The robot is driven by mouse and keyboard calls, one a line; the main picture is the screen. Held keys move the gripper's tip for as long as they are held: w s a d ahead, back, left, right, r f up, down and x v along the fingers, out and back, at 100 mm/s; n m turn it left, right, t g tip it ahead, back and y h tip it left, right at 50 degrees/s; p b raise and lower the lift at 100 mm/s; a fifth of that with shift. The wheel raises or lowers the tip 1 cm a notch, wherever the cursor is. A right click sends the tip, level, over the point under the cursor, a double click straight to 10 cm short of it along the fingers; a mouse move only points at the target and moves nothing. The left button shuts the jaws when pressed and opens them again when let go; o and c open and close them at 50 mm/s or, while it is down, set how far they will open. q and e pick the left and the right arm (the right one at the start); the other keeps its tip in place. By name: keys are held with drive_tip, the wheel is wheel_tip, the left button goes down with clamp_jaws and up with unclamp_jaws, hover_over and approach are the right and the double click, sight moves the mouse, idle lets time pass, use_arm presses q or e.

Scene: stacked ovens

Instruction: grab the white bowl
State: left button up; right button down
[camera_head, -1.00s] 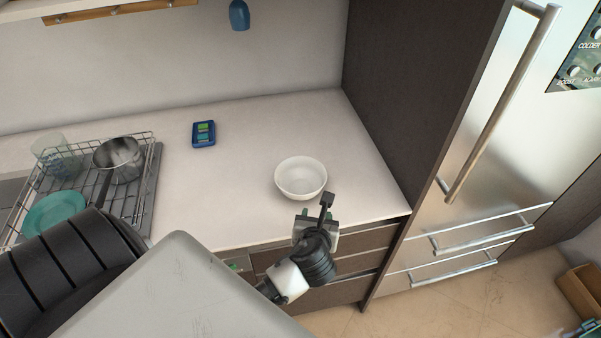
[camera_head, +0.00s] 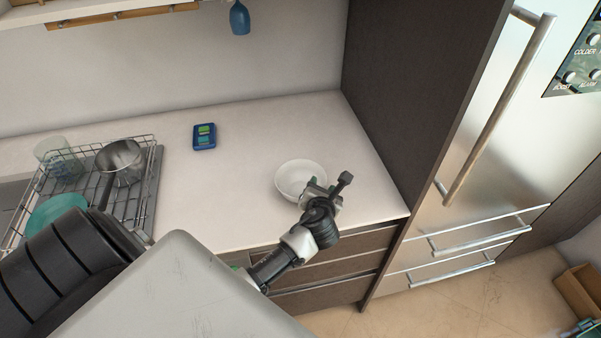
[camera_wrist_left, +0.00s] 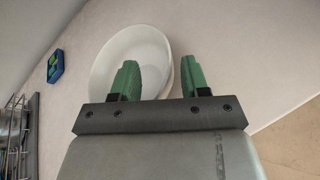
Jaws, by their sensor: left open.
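The white bowl (camera_head: 297,176) stands upright on the light countertop, and its near right side is partly hidden behind my left gripper (camera_head: 318,188) in the head view. In the left wrist view the bowl (camera_wrist_left: 128,48) is ahead of my left gripper (camera_wrist_left: 158,82). The two green fingers are apart. The left finger overlaps the bowl in the picture and the right finger lies just beyond its right rim. I cannot tell whether either finger touches the bowl.
A dish rack (camera_head: 143,190) with a metal pot (camera_head: 121,160) and a teal plate (camera_head: 58,207) stands at the left. A blue box (camera_head: 204,137) lies behind the bowl to the left. A dark tall panel (camera_head: 400,100) and a steel fridge (camera_head: 490,150) bound the counter on the right.

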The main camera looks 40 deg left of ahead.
use_arm(q)
drive_tip(key=shift+x, duration=1.2)
drive_tip(key=shift+d, duration=0.1)
clamp_jaws()
drive_tip(key=shift+s, duration=0.1)
